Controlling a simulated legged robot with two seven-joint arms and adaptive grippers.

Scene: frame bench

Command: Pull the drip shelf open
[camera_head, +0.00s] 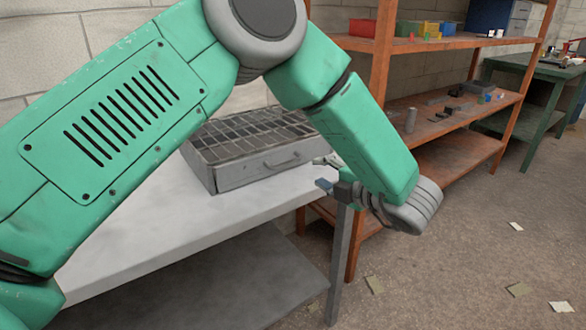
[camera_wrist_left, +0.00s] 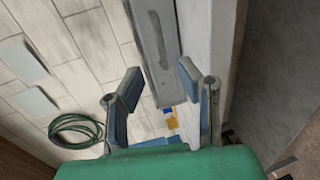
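A low grey metal unit (camera_head: 225,174) with a grated top sits on the pale table. Its front panel, the drip shelf, carries a bar handle (camera_head: 283,161) and looks shut against the unit. The panel (camera_wrist_left: 150,15) also shows in the left wrist view, at the top centre, with the handle (camera_wrist_left: 159,45) running along it. My left gripper (camera_head: 325,173) is just off the right end of the unit's front. In the left wrist view my left gripper (camera_wrist_left: 160,83) is open, its blue-padded fingers apart with nothing between them; the handle lies beyond the fingertips. My right gripper is out of view.
The pale table (camera_head: 130,225) has clear room in front of the unit. An orange shelf rack (camera_head: 380,75) with bins and small parts stands behind and to the right. A green bench (camera_head: 540,70) is farther right. Scraps lie on the floor.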

